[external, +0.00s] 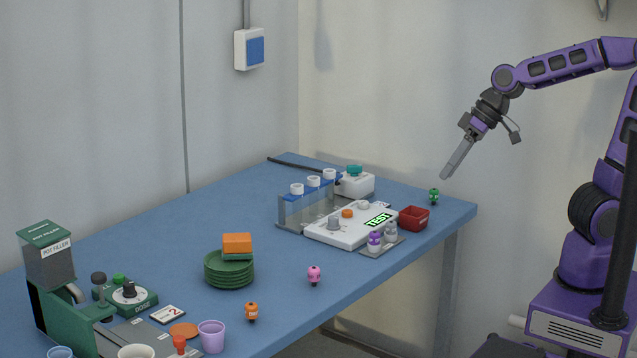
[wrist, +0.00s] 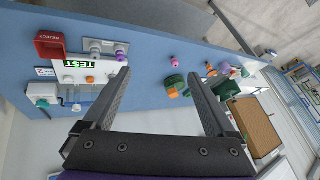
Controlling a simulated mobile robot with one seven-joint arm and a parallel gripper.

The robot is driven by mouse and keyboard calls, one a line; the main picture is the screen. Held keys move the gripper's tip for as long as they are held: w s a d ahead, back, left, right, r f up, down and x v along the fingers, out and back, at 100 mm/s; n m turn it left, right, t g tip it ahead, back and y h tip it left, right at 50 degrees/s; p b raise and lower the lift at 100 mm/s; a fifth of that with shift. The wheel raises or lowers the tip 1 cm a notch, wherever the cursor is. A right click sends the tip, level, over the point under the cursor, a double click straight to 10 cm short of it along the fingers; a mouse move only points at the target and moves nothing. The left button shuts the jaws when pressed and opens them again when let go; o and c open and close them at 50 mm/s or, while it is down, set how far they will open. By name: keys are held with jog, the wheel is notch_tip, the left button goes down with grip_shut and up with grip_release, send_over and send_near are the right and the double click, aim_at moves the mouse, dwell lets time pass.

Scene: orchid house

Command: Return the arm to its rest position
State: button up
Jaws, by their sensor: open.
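My gripper (external: 446,172) is raised in the air above the right end of the blue table (external: 175,247), its fingers pointing down and to the left. In the wrist view my gripper (wrist: 158,85) shows two dark fingers spread wide with nothing between them. My purple arm (external: 565,65) reaches out from the right side of the external view, bent at the elbow. The gripper touches nothing on the table.
Below the gripper are a red tray (external: 413,220), a green figure (external: 433,196) and a white tester (external: 345,226). Green plates (external: 229,272), pink (external: 314,275) and orange (external: 251,311) figures, and a pot filler (external: 47,260) stand further left. Air around the arm is clear.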

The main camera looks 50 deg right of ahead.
jog(key=s+d+r+m+t+h+p, duration=0.1)
jog(key=s+d+r+m+h, duration=0.2)
jog(key=s, duration=0.7)
jog(key=shift+s+d+r+h, duration=0.3)
jog(key=shift+d+r+h, duration=0.25)
jog(key=shift+d+h, duration=0.35)
jog(key=shift+a, duration=0.1)
